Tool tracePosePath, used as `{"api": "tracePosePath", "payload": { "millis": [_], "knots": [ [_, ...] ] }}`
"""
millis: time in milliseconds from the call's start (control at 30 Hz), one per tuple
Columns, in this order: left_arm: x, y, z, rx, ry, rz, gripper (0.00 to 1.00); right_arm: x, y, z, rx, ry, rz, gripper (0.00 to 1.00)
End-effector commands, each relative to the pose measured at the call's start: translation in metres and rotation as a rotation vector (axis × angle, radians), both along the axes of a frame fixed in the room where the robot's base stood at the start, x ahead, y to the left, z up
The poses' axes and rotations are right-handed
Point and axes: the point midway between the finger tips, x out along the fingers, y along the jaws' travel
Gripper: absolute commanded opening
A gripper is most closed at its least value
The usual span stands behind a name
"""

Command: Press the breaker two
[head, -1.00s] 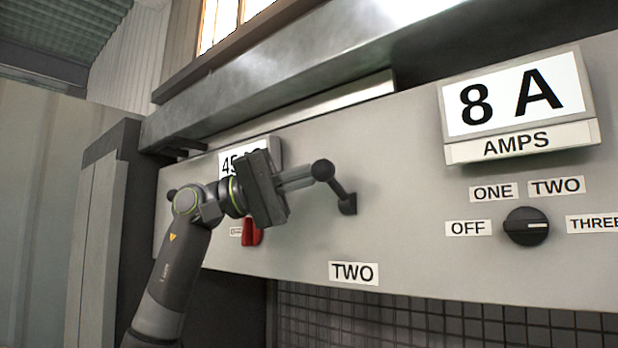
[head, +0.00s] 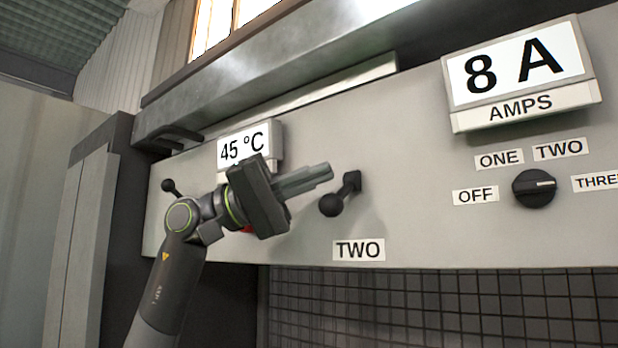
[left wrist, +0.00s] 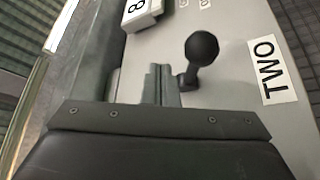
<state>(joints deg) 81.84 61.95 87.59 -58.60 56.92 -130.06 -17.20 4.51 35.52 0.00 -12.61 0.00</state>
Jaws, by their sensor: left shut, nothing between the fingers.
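Breaker two is a black lever with a round knob (head: 331,204) on the grey panel, above the TWO label (head: 358,250). Its knob now points down and toward me from its pivot (head: 352,182). My left gripper (head: 328,170) is shut and empty, its fingertips just above and left of the lever, seemingly apart from the knob. In the left wrist view the shut fingers (left wrist: 160,84) are beside the lever's base, with the knob (left wrist: 202,47) to their right and the TWO label (left wrist: 268,70) farther right. My right gripper is not in view.
A rotary knob (head: 534,188) sits at the right under the 8 A display (head: 520,72). A 45 °C display (head: 248,147) is behind my left arm. Another black lever (head: 168,186) is at the panel's left end. A metal ledge (head: 250,75) runs above.

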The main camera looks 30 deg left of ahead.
Motion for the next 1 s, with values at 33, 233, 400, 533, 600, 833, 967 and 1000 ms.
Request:
{"api": "tracePosePath", "payload": {
  "millis": [33,233,400,533,600,833,967,1000],
  "knots": [
    [0.000,0.000,-0.006,0.000,0.000,0.000,0.00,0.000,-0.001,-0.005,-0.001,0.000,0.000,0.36],
    [0.002,0.000,-0.016,-0.001,0.001,0.000,0.00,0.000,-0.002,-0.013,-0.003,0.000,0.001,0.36],
    [0.004,0.000,-0.021,-0.001,0.001,0.000,0.00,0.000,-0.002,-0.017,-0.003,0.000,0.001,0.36],
    [0.005,0.000,-0.024,-0.001,0.001,0.000,0.00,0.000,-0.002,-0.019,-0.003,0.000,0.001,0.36],
    [0.006,0.000,-0.026,0.000,0.001,0.001,0.00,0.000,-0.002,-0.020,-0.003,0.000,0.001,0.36],
    [0.007,-0.001,-0.029,0.005,0.004,0.000,0.00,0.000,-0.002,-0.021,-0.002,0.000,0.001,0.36],
    [0.007,-0.001,-0.030,0.006,0.004,-0.001,0.00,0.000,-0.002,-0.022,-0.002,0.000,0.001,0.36],
    [0.007,-0.001,-0.030,0.006,0.004,-0.001,0.00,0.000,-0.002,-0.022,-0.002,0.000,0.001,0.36]
  ]
}}
